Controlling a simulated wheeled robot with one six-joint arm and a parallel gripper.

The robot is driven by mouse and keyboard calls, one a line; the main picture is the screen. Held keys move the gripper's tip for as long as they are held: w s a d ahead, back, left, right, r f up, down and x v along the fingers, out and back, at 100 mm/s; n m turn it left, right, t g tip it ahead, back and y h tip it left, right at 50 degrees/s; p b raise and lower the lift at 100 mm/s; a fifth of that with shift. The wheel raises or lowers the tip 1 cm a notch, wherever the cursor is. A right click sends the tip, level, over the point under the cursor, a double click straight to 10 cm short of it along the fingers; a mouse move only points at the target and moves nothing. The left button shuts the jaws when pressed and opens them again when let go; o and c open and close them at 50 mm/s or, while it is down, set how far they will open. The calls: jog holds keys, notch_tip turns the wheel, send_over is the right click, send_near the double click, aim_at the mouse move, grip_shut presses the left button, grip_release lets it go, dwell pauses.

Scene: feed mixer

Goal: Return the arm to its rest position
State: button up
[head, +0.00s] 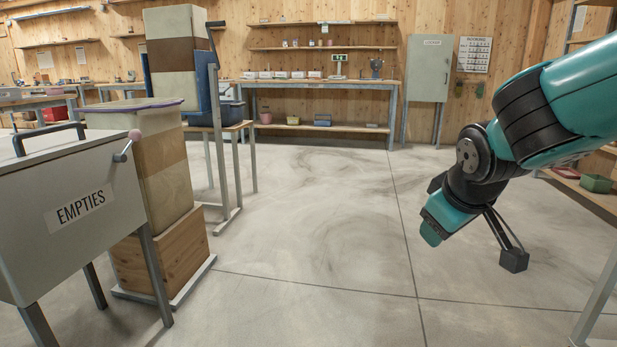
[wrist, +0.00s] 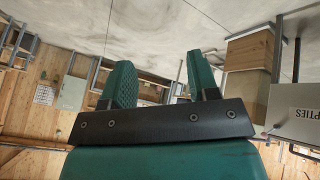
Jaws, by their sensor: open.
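My arm, teal with black joints (head: 490,150), reaches in from the right edge of the head view and bends down over open floor. Its teal end, my gripper (head: 432,230), hangs in the air, apart from every bench and box. In the wrist view my gripper (wrist: 160,80) shows two teal fingers standing well apart with nothing between them. That view is upside down, with the floor at the top. In the head view the fingers are seen end-on, so the gap between them is hidden.
At left stand a grey bin marked EMPTIES (head: 75,215) and a tall layered stack (head: 160,170) on a wooden block. A workbench (head: 320,85) and a grey locker (head: 428,68) line the back wall. A low shelf with a green tray (head: 596,183) is at right. The middle floor is clear.

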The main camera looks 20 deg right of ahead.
jog(key=s+a+f+n+g+y, duration=0.1)
jog(key=s+a+n+g+y, duration=0.4)
jog(key=s+a, duration=1.2)
notch_tip(320, 180, up, 38)
jog(key=w+a+g+y+p, duration=0.1)
jog(key=a+p, duration=0.1)
jog(key=p, duration=3.6)
jog(key=shift+w+m+y, duration=0.2)
jog(key=shift+m+y, duration=0.1)
jog(key=shift+a+f, duration=0.1)
jog(key=shift+a, duration=0.05)
